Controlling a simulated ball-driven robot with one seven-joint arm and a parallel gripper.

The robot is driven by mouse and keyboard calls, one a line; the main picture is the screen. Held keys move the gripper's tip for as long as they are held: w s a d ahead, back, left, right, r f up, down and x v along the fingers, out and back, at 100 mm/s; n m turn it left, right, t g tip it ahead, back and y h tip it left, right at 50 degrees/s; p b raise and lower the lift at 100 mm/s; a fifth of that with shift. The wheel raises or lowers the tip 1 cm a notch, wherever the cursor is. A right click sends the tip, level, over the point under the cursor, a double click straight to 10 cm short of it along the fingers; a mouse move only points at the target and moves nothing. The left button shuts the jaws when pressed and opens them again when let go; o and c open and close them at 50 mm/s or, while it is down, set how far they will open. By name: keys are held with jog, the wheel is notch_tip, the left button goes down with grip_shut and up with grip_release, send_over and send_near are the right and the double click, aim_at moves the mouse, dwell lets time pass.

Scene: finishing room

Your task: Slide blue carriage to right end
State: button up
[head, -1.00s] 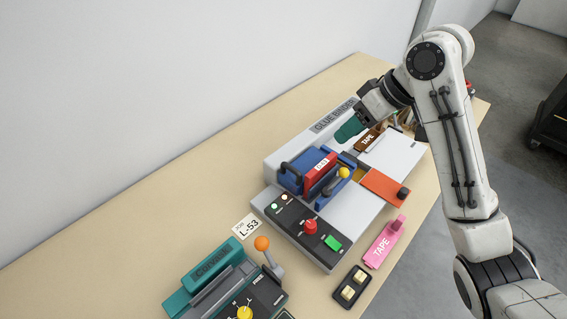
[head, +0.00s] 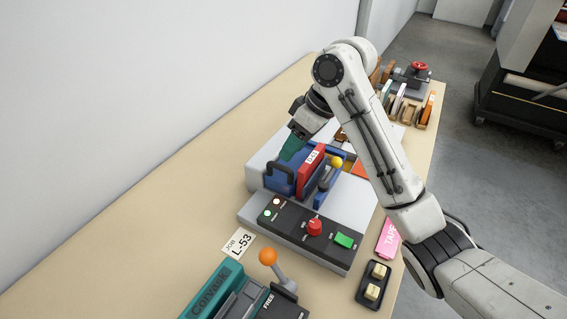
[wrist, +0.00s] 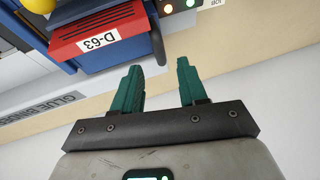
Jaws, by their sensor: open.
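The blue carriage (head: 283,170) sits on the grey glue binder (head: 256,180), toward the binder's left part. It carries a red block (head: 312,165) with a white label and has a dark loop handle (head: 281,180) on its left side. In the wrist view the blue carriage (wrist: 85,60) is at upper left, with the red block (wrist: 95,32) labelled D-63. My gripper (head: 292,148) is open, its teal fingers just behind and above the handle in the head view. In the wrist view the handle (wrist: 158,43) lies just beyond my open, empty fingertips (wrist: 157,70). I cannot tell whether they touch it.
The binder's front panel has a red knob (head: 314,227) and green button (head: 344,240). A yellow-knobbed lever (head: 336,162) stands right of the carriage. A teal machine (head: 215,290) with an orange-knobbed lever (head: 268,256) stands in front.

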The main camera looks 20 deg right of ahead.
jog(key=shift+x, duration=2.5)
jog(key=shift+c, duration=0.3)
grip_shut()
